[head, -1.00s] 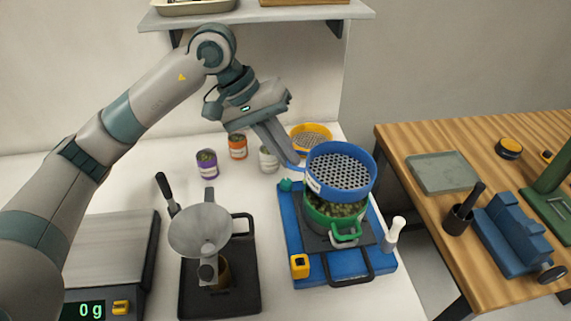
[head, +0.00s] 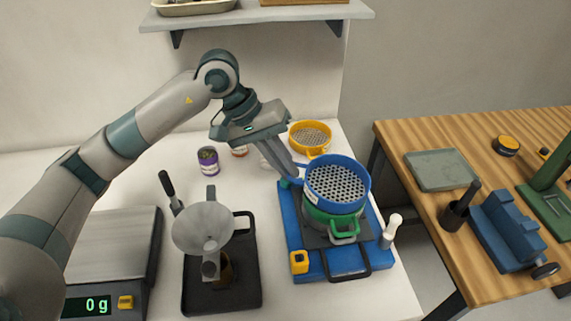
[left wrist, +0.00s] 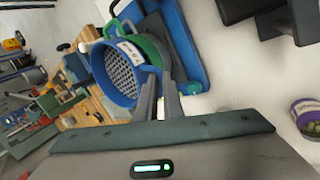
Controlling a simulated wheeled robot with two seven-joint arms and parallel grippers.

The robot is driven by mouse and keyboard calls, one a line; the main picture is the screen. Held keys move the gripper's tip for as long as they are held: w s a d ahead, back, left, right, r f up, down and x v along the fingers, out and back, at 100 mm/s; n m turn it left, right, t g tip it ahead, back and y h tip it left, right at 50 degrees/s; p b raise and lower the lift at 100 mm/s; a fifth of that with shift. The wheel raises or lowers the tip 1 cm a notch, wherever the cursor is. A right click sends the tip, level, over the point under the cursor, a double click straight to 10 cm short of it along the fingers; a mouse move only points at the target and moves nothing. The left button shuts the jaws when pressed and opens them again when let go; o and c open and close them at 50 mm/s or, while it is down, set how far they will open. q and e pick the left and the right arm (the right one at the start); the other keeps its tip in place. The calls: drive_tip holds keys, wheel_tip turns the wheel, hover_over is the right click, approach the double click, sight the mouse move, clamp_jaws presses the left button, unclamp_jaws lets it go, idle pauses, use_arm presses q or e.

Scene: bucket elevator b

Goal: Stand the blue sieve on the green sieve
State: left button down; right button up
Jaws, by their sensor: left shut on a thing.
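The blue sieve (head: 338,181) has a perforated grey bottom and sits directly over the green sieve (head: 343,222) in the head view. The blue rim hides the green sieve's opening; whether the two are fully seated I cannot tell. My left gripper (head: 298,178) is shut on the blue sieve at its left side. In the left wrist view, the fingers (left wrist: 161,100) reach the blue sieve's rim (left wrist: 124,72), with the green sieve (left wrist: 150,48) just behind it. The green sieve stands on a blue shaker base (head: 312,267). My right gripper is not in view.
A yellow sieve (head: 310,137) stands behind. A funnel on a black stand (head: 203,228) is left of the base, and a scale (head: 112,250) is farther left. A white-handled tool (head: 391,231) stands right of the base. Cans (head: 208,161) stand behind the funnel.

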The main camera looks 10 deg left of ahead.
use_arm(q)
drive_tip(key=shift+f, duration=0.15)
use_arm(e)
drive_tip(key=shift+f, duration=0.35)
use_arm(q)
drive_tip(key=c, duration=1.9)
unclamp_jaws()
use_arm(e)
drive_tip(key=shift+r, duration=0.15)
use_arm(q)
drive_tip(key=b+v, duration=0.3)
drive_tip(key=v, duration=0.9)
drive_tip(key=shift+r, duration=0.2)
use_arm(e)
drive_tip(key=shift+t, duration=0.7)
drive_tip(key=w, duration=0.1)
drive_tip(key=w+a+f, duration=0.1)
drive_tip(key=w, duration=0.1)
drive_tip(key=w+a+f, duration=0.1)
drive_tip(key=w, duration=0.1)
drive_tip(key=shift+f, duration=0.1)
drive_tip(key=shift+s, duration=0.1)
